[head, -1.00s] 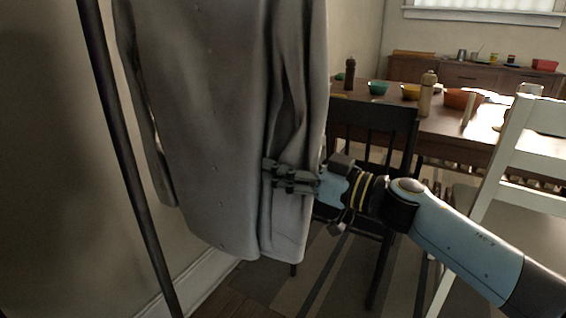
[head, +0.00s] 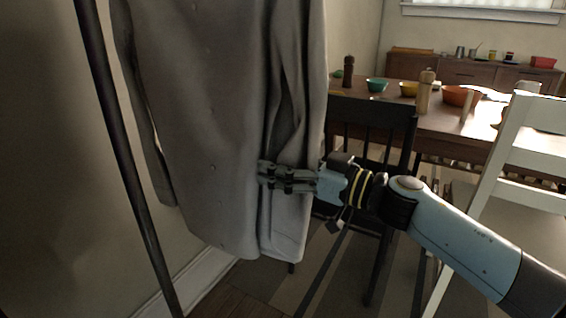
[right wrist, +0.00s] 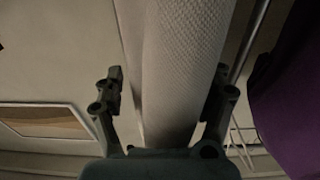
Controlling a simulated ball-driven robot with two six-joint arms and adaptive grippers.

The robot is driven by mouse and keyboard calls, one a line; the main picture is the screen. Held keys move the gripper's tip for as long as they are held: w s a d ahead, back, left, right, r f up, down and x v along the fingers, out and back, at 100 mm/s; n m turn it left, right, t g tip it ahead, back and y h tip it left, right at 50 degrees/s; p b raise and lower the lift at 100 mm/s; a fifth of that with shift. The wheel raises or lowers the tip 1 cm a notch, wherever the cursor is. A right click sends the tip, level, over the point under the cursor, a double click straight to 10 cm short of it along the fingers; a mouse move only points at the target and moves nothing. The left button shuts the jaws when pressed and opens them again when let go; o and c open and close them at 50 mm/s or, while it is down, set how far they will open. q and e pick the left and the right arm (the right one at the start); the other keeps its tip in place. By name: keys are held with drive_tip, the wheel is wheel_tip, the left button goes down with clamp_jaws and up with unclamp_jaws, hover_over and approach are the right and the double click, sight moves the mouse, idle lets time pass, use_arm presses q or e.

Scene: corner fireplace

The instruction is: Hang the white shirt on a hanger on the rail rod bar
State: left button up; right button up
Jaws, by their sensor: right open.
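The white shirt (head: 205,120), grey in this light, hangs upright in the head view, buttons down its front; its top and any hanger are out of frame. My right gripper (head: 264,173) is at the shirt's right side, by the sleeve. In the right wrist view pale woven cloth of the shirt (right wrist: 182,70) passes between the open fingers of the gripper (right wrist: 165,88), with gaps on both sides. A dark upright pole (head: 128,155) stands left of the shirt; the rail bar itself is not in view. My left gripper is not in view.
A black chair (head: 370,125) stands behind my right arm, and a white chair (head: 505,150) is at the right. A wooden table (head: 450,120) with several bowls and mills is behind them. A purple surface (right wrist: 285,90) fills the right edge of the wrist view.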

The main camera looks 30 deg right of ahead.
drive_tip(key=shift+f, duration=0.1)
drive_tip(key=v, duration=1.2)
drive_tip(key=s+d+f+m+g+h, duration=0.1)
drive_tip(key=s+d+f+m+h, duration=0.15)
drive_tip(key=f, duration=0.75)
drive_tip(key=s+d+f+m+g+h+p, duration=0.15)
drive_tip(key=s+f+m+h, duration=0.25)
drive_tip(key=f, duration=0.7)
drive_tip(key=s+d+f+m+g+h, duration=0.1)
drive_tip(key=s+d+f+m+h, duration=0.25)
drive_tip(key=f, duration=0.65)
drive_tip(key=s+a+f+g+h, duration=0.1)
drive_tip(key=s+a+f+g, duration=0.15)
drive_tip(key=s+f, duration=0.55)
drive_tip(key=s+a+f+g, duration=0.2)
drive_tip(key=s+f+g, duration=0.2)
drive_tip(key=s+f, duration=0.45)
drive_tip(key=s+a+f+n+g, duration=0.1)
drive_tip(key=s+g, duration=0.1)
drive_tip(key=s, duration=0.6)
drive_tip(key=s+a+f+n+g, duration=0.1)
drive_tip(key=s+n+g, duration=0.1)
drive_tip(key=s, duration=0.7)
drive_tip(key=shift+s+a+f+n+g, duration=0.3)
drive_tip(key=shift+s+f+g, duration=0.1)
drive_tip(key=shift+g, duration=0.2)
